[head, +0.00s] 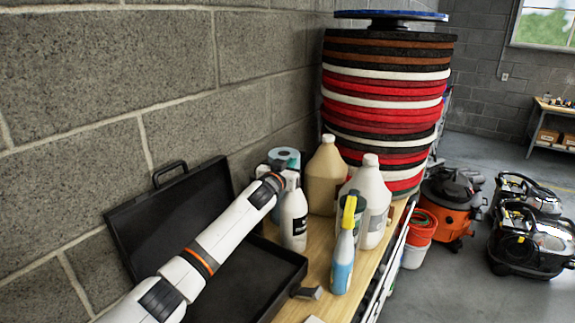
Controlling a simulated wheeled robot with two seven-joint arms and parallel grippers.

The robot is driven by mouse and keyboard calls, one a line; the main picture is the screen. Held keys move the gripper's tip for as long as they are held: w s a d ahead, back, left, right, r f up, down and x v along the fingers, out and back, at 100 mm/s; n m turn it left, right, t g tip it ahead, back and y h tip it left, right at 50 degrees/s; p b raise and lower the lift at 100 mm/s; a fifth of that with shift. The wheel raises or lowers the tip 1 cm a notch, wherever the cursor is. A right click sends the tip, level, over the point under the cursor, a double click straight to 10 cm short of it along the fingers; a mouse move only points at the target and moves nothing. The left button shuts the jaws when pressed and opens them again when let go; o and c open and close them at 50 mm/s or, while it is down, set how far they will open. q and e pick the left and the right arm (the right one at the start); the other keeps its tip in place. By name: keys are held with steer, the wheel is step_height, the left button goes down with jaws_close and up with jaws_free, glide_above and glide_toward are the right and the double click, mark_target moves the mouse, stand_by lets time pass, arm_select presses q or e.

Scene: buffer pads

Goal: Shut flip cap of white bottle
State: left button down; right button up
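A white bottle (293,222) with a dark label stands upright on a wooden bench (318,262). My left arm reaches in from the lower left, and its gripper (289,178) is at the top of this bottle. The gripper and wrist hide the bottle's cap, so I cannot tell whether the flip cap is up or down. The fingers are too small and overlapped to tell whether they are open, shut or touching the bottle. My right gripper is not in view.
Close around stand a beige jug (325,178), a whitish jug (373,200), a spray bottle with yellow head (343,255) and a teal-and-white roll (284,155). An open black case (178,215) lies left, against the block wall. A tall pad stack (388,90) rises behind.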

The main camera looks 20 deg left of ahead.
arm_select(q)
steer(key=shift+d+f+m, duration=0.1)
steer(key=shift+d+m, duration=0.2)
steer(key=shift+m, duration=0.55)
steer(key=shift+d+m, duration=0.3)
steer(key=shift+m, duration=0.55)
steer(key=c, duration=1.6)
jaws_free()
steer(key=shift+s, duration=0.1)
steer(key=s+b, duration=0.3)
steer(key=s, duration=0.8)
steer(key=shift+s+d, duration=0.25)
steer(key=shift+s, duration=0.1)
